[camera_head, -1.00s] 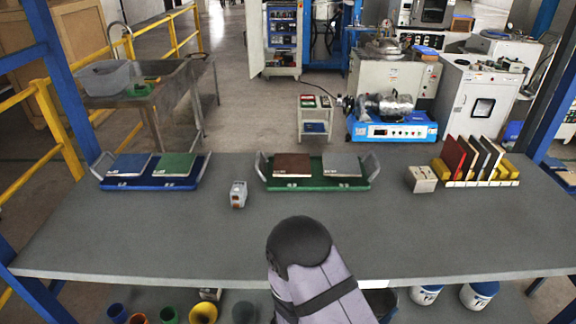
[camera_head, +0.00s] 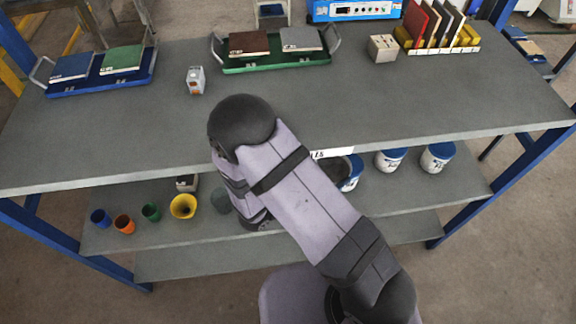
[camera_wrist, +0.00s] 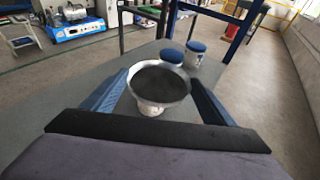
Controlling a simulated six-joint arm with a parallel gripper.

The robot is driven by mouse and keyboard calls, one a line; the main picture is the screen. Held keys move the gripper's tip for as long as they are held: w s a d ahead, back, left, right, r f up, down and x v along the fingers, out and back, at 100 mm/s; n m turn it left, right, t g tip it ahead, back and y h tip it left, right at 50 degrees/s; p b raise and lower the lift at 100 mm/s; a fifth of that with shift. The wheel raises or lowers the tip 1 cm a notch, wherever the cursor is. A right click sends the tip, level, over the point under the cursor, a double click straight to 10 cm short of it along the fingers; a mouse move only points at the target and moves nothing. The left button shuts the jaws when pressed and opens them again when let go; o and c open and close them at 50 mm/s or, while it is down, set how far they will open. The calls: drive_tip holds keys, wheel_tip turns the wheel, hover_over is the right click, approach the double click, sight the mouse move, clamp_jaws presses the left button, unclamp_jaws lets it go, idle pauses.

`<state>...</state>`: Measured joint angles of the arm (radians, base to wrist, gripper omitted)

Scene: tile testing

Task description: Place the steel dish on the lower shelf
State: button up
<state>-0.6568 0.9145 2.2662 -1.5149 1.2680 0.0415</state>
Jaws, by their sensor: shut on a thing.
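The steel dish (camera_wrist: 158,88) shows in the wrist view as a round, flared metal bowl with a dark interior. My gripper (camera_wrist: 160,92) has its blue fingers shut on it, one on each side, and the dish looks upright. Whether its base touches the surface below I cannot tell. In the head view my own arm hides most of the gripper. A dark round form beside the arm, near the label under the tabletop edge, may be the dish. The shelf under the tabletop (camera_head: 430,197) is grey, and another shelf (camera_head: 200,262) lies below it.
Blue-lidded white tubs (camera_head: 438,158) stand on the upper under-shelf at right; they show beyond the dish in the wrist view (camera_wrist: 172,58). Several coloured cups (camera_head: 183,206) stand at left. The tabletop (camera_head: 130,140) overhangs this shelf. Blue posts (camera_head: 520,165) flank it.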

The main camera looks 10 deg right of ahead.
drive_tip(key=s+a+f+m+g+h+b, duration=0.2)
drive_tip(key=s+a+m+g, duration=0.55)
drive_tip(key=s, duration=0.25)
drive_tip(key=w+a+f+n+b, duration=0.25)
drive_tip(key=a+f, duration=0.25)
drive_tip(key=a, duration=0.6)
drive_tip(key=w+a+f+n+t+b, duration=0.15)
drive_tip(key=w+a+t+b, duration=0.35)
drive_tip(key=a, duration=0.6)
drive_tip(key=w+r+n+t+y+b, duration=0.1)
drive_tip(key=w+n+t+y+b, duration=0.3)
drive_tip(key=w, duration=1.2)
drive_tip(key=n+t+b, duration=0.1)
drive_tip(key=n+b, duration=0.1)
drive_tip(key=b, duration=0.2)
drive_tip(key=shift+w+r, duration=0.3)
drive_tip(key=shift+w, duration=0.1)
drive_tip(key=w+b, duration=0.1)
drive_tip(key=w+d+b, duration=0.1)
drive_tip(key=w, duration=0.1)
drive_tip(key=w+d+b, duration=0.1)
drive_tip(key=shift+w+d+r, duration=0.1)
drive_tip(key=shift+w, duration=0.2)
drive_tip(key=shift+c, duration=0.2)
drive_tip(key=d+r+b+x, duration=0.15)
drive_tip(key=b+x, duration=0.35)
drive_tip(key=x, duration=0.6)
drive_tip(key=shift+s+a+f+b, duration=0.1)
drive_tip(key=shift+f+b, duration=0.75)
drive_tip(key=shift+f, duration=4.2)
